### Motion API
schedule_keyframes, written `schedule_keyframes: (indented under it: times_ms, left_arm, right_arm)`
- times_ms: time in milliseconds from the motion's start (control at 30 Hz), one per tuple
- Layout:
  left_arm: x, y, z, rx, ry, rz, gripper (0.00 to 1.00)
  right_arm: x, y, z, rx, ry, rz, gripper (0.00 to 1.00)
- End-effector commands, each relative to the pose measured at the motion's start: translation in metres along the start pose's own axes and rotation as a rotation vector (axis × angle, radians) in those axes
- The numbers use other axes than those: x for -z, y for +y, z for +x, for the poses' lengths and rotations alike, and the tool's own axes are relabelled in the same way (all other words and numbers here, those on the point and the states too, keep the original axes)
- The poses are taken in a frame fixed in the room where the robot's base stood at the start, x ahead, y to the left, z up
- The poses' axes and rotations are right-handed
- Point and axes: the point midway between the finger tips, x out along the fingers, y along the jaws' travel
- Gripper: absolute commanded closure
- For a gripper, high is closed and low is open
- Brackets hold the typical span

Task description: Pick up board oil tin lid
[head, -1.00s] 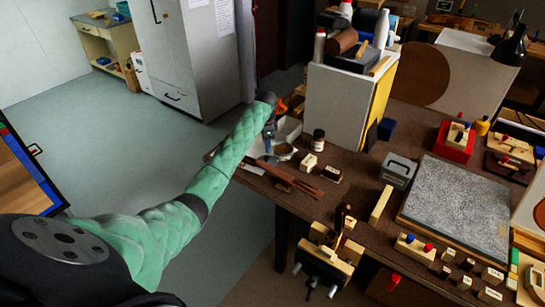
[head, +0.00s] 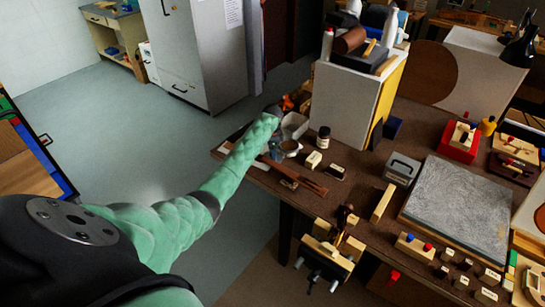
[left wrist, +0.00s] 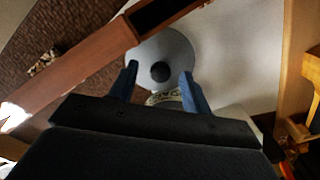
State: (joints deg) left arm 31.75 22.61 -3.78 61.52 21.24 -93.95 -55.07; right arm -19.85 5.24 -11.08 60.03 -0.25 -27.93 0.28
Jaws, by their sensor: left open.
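The board oil tin lid (left wrist: 172,44) is a round grey disc with a dark knob, seen from above in the left wrist view. A patterned, label-like edge (left wrist: 165,97) shows just below it. My left gripper (left wrist: 159,76) is open, its two blue-grey fingers on either side of the knob over the lid, with nothing held. Contact with the lid cannot be told. In the head view a grey round top (head: 290,146), likely this lid, shows beside my left arm's end, and the fingers are mostly hidden. My right gripper is not in view.
A reddish-brown wooden piece (left wrist: 85,70) lies close by the lid. A dark jar (head: 323,137), a white tray (head: 295,124) and small blocks (head: 313,160) stand near it on the bench. A tall white box (head: 345,103) rises behind. Open floor lies left of the bench.

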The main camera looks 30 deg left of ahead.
Motion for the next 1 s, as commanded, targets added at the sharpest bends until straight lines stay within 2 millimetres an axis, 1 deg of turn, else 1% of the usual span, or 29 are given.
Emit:
schedule_keyframes:
  times_ms: [267, 367, 500, 533, 800, 933, 1000]
  left_arm:
    - [0.0, 0.0, 0.002, 0.001, 0.0, 0.0, 0.52]
    - [0.0, 0.0, 0.002, 0.001, 0.0, 0.0, 0.69]
    - [0.0, 0.0, 0.002, 0.001, 0.0, 0.0, 0.97]
    - [0.0, 0.0, 0.002, 0.001, 0.0, 0.0, 0.99]
    - [0.0, 0.0, 0.002, 0.001, 0.0, 0.0, 1.0]
    - [0.0, -0.001, -0.003, 0.003, 0.0, 0.001, 1.0]
    - [0.0, -0.001, -0.009, 0.004, 0.0, 0.001, 1.0]
  right_arm:
    - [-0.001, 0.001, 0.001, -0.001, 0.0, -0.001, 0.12]
    - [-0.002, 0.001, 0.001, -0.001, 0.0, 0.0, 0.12]
    - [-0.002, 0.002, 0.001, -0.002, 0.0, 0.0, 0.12]
    - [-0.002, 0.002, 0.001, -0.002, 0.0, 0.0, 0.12]
    - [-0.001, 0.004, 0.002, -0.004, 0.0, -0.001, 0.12]
    - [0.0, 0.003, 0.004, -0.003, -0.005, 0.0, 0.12]
    - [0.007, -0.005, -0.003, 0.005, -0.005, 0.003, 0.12]
